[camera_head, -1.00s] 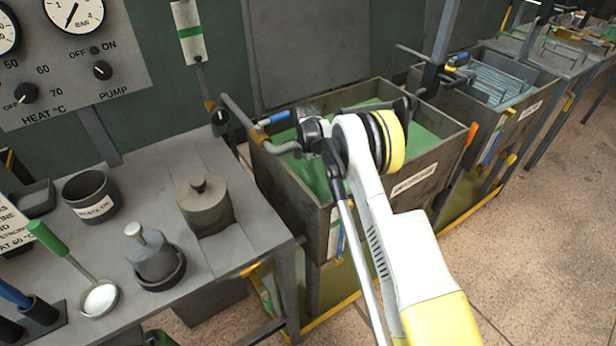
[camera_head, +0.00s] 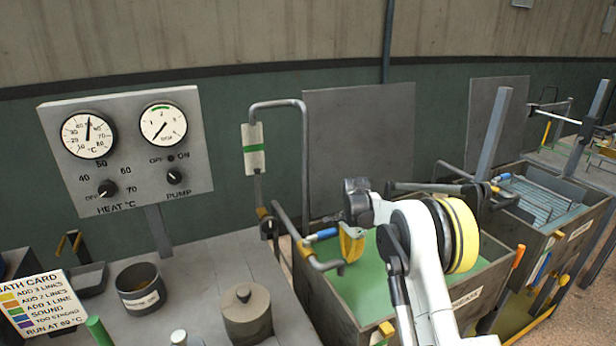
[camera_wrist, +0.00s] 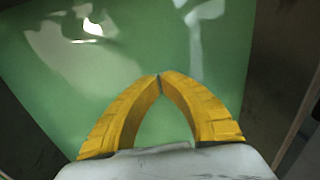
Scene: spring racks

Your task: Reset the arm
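My arm, white with a yellow band, reaches over the tank of green liquid (camera_head: 375,287) in the head view. My gripper (camera_head: 352,246) has yellow fingers and hangs above the liquid near the tank's left side, close to a pipe with a blue handle. In the wrist view the two curved fingers of my gripper (camera_wrist: 159,76) meet at their tips, with nothing between them. Only green liquid (camera_wrist: 60,90) with bright reflections and the dark tank walls show beyond. Part of the tank is hidden behind my arm.
A blue-handled pipe (camera_head: 322,235) stands at the tank's left side. A gauge panel (camera_head: 125,150) is at the left above a bench with a lidded pot (camera_head: 246,312), a dark cup (camera_head: 141,287) and a bath card (camera_head: 45,302). A second tank (camera_head: 545,205) stands to the right.

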